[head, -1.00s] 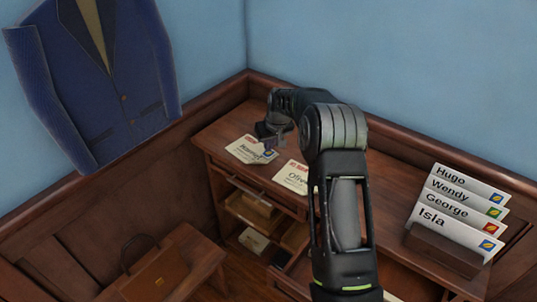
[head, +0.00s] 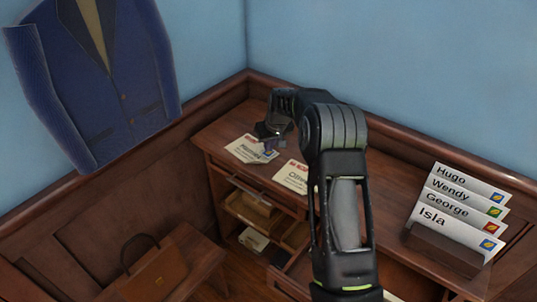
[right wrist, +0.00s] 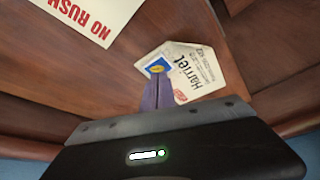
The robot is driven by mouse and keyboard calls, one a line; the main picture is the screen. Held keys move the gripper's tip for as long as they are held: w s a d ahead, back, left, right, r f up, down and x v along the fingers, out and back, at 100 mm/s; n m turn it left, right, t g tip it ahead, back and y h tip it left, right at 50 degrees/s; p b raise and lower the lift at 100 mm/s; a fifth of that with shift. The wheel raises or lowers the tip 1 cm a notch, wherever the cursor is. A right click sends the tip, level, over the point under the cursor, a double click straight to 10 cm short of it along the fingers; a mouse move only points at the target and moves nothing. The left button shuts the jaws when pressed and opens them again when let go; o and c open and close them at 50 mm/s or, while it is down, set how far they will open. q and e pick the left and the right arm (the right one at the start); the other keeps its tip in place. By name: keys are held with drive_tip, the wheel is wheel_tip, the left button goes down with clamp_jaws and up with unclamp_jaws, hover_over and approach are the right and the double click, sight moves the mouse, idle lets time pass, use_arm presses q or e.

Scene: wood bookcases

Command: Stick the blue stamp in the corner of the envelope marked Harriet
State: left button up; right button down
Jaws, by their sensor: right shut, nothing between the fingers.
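The envelope marked Harriet (head: 243,151) lies on the desk's far left part, with its name readable in the right wrist view (right wrist: 204,76). A blue stamp (right wrist: 157,64) with a yellow mark is at one corner of this envelope; it also shows in the head view (head: 269,154). My right gripper (head: 267,143) is just above that corner. In the right wrist view its purple fingers (right wrist: 157,92) are shut with nothing between them, and their tips overlap the stamp's edge. I cannot tell whether they touch it. My left gripper is out of view.
A wooden rack (head: 443,250) at the right holds several stamped envelopes marked Hugo, Wendy, George and Isla. A NO RUSH paper (right wrist: 82,18) shows in the wrist view. Open compartments are below the desktop; a brown bag (head: 150,276) is at lower left.

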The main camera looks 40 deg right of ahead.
sight(269, 153)
drive_tip(key=shift+f+b, duration=0.5)
drive_tip(key=shift+f, duration=0.15)
idle(1.3)
wheel_tip(269, 153, up, 7)
drive_tip(key=p, duration=0.3)
drive_tip(key=shift+r+p, duration=0.1)
drive_tip(key=shift+p, duration=0.3)
idle(0.6)
